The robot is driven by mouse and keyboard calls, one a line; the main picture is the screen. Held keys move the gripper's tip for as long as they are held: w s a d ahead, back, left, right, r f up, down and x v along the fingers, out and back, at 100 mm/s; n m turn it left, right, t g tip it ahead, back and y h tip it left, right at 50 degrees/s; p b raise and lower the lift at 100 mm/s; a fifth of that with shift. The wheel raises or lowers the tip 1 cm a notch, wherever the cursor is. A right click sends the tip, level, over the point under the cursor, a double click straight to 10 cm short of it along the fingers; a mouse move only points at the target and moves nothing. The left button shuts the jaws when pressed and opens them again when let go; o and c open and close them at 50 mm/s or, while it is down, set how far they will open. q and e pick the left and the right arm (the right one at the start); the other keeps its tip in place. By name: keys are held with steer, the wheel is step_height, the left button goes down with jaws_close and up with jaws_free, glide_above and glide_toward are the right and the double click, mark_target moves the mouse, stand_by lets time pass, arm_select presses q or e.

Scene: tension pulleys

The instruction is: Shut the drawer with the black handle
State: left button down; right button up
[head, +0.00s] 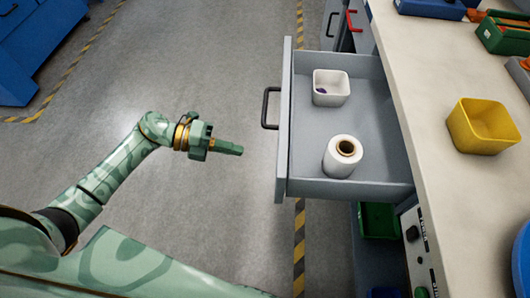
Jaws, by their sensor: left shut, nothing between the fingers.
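The drawer (310,157) stands pulled out to the left from under the bench. Its black handle (265,108) is on the left side of its grey front panel. Inside the drawer are a white square bin (331,87) with something small and purple in it, and a white roll (342,156) with a brown core. My left gripper (240,150) is shut and empty. It is left of the drawer front, a little below the handle in the picture, apart from both. My right gripper does not show.
The bench top (430,130) is at right, with a yellow bin (482,126) on it. Below the drawer is a green bin (378,220). A red handle (352,20) shows beyond the drawer. The floor left of the drawer is clear.

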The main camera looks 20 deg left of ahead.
mark_target(326, 159)
arm_select(q)
steer(key=r+b+x, duration=0.1)
steer(key=x, duration=0.7)
steer(key=shift+d, duration=0.2)
steer(key=shift+w+d, duration=0.1)
steer(key=shift+w, duration=0.05)
steer(key=w+d, duration=0.1)
steer(key=d, duration=0.3)
steer(key=w+d, duration=0.1)
steer(key=d, duration=0.3)
steer(key=w+d+p, duration=0.1)
steer(key=d, duration=0.3)
steer(key=shift+w+d+r, duration=0.15)
steer(key=shift+w+d, duration=0.15)
steer(key=shift+d, duration=0.05)
steer(key=w+d, duration=0.1)
steer(key=d, duration=0.3)
steer(key=w+d+b, duration=0.1)
steer(key=d, duration=0.4)
steer(key=w+d, duration=0.2)
steer(key=d, duration=0.3)
steer(key=shift+d+f, duration=0.1)
steer(key=shift+f, duration=0.1)
steer(key=shift+w+d+b, duration=0.25)
steer(key=shift+d+b, duration=0.1)
steer(key=shift+d, duration=0.3)
steer(key=shift+r, duration=0.2)
steer(key=shift+d+r, duration=0.1)
steer(key=shift+d, duration=0.05)
